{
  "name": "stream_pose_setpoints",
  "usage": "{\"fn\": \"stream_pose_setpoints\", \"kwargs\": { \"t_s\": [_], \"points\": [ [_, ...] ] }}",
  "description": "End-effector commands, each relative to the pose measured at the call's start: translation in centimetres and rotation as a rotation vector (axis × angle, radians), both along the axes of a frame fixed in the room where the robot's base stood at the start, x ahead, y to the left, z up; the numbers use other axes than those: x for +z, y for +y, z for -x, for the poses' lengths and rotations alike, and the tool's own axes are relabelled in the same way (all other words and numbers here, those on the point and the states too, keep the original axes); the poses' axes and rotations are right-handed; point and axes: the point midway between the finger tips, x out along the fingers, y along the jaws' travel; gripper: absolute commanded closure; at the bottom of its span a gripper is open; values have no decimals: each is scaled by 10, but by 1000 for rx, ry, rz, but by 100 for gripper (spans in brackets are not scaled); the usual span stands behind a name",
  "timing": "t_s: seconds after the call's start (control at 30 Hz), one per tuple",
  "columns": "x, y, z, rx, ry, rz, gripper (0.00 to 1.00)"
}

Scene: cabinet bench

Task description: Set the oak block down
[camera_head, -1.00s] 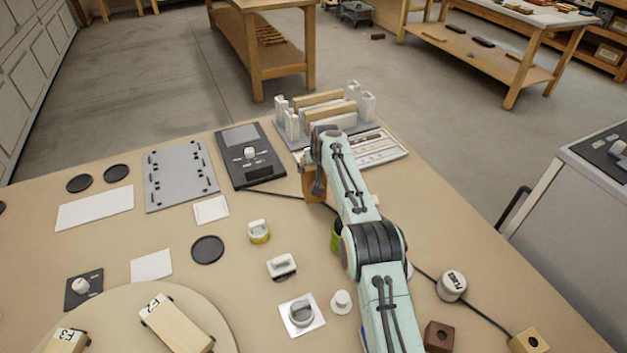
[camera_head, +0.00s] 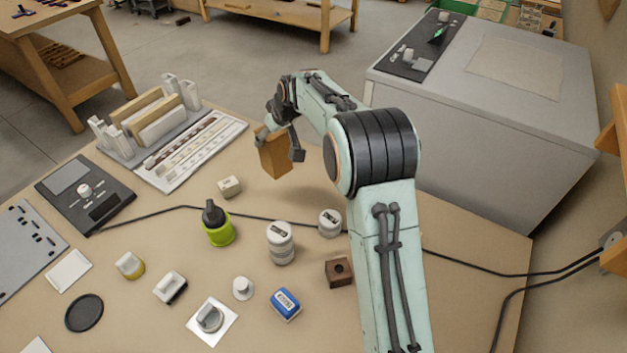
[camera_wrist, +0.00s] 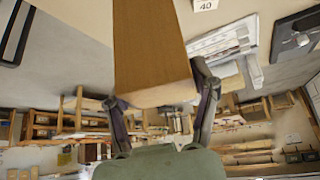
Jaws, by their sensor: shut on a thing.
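The oak block (camera_head: 276,158) is a plain orange-brown wooden block. My gripper (camera_head: 281,143) is shut on it, with a dark finger on either side. The block hangs upright near the table's far right edge, to the right of the rack and tray. It seems to be above the tabletop, but I cannot tell the gap under its lower end. In the wrist view the block (camera_wrist: 152,45) fills the upper middle, between the fingers of my gripper (camera_wrist: 162,100). Its far end runs out of the picture.
A rack with upright slabs (camera_head: 148,122) and a slotted white tray (camera_head: 190,152) stand left of the block. A small white block (camera_head: 229,186), a green-yellow bottle (camera_head: 217,224) and white cylinders (camera_head: 281,242) are nearer. A black cable (camera_head: 160,211) crosses the table.

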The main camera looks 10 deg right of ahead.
Motion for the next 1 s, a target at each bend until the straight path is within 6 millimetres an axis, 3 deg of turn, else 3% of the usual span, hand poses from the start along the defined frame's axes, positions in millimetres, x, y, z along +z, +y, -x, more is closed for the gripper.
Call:
{"fn": "stream_pose_setpoints", "kwargs": {
  "t_s": [0.03,0.13,0.3,0.4,0.47,0.8,1.0],
  "points": [
    [4,-25,14,-24,-1,-4,81],
    [5,-59,41,-57,-3,-14,81],
    [4,-89,74,-93,-5,-27,81],
    [1,-94,77,-100,-5,-31,81],
    [-3,-96,70,-101,-4,-32,81],
    [-50,-103,-16,-102,-1,-32,81],
    [-85,-105,-45,-101,-4,-33,81]
  ]
}}
